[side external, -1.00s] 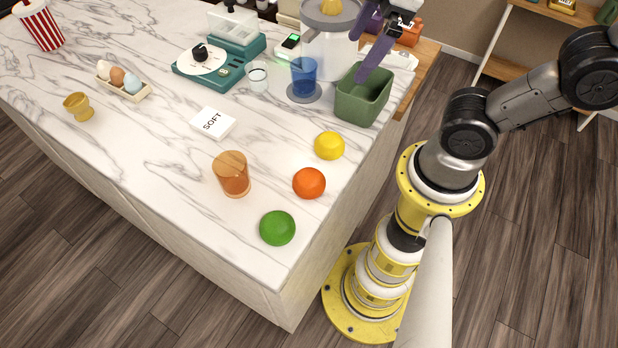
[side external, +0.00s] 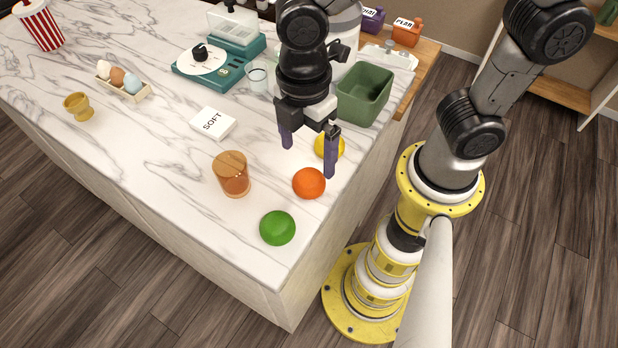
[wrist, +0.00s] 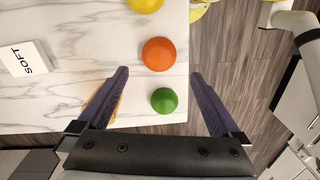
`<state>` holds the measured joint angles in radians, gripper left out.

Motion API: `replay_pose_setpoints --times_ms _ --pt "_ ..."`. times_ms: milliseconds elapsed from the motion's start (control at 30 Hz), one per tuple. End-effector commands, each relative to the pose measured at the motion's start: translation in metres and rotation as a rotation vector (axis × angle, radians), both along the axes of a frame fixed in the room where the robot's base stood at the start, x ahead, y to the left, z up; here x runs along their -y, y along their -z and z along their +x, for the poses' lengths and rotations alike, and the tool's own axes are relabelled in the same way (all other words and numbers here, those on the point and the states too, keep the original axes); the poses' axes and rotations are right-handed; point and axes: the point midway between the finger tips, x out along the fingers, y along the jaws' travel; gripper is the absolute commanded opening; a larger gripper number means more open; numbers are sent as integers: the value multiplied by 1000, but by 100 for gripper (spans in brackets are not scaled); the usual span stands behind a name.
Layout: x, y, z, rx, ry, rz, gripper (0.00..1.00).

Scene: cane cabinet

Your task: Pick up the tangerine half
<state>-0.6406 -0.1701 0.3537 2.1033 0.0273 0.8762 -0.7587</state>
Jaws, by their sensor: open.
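The orange tangerine half (side external: 309,183) lies on the marble counter near its right edge, between a yellow fruit half and a green one. In the wrist view the tangerine half (wrist: 158,53) shows ahead of my fingers, near the middle between them sideways. My gripper (side external: 309,162) is open and empty, with its purple fingers pointing down above the counter. In the side view one fingertip appears just above and to the right of the tangerine half. The fingers (wrist: 160,73) are spread wide in the wrist view. I cannot tell their exact height.
The yellow fruit (side external: 327,147) is partly hidden behind a finger. The green fruit (side external: 277,228) sits near the counter's corner. An amber glass (side external: 232,174) stands to the left. A SOFT box (side external: 213,123) and a green bin (side external: 364,95) are farther back.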

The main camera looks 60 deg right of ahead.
Motion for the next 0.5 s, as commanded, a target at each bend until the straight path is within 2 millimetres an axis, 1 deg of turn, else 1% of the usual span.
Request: replay_pose_setpoints --times_ms 33,100,267,367,500 --pt "0 8 -1 -4 0 -2 100" --pt "0 16 -1 -2 0 -2 100" --pt "0 25 -1 0 1 0 100" --pt "3 34 -1 -2 2 -2 100" --pt "8 55 -2 -4 4 -2 100"
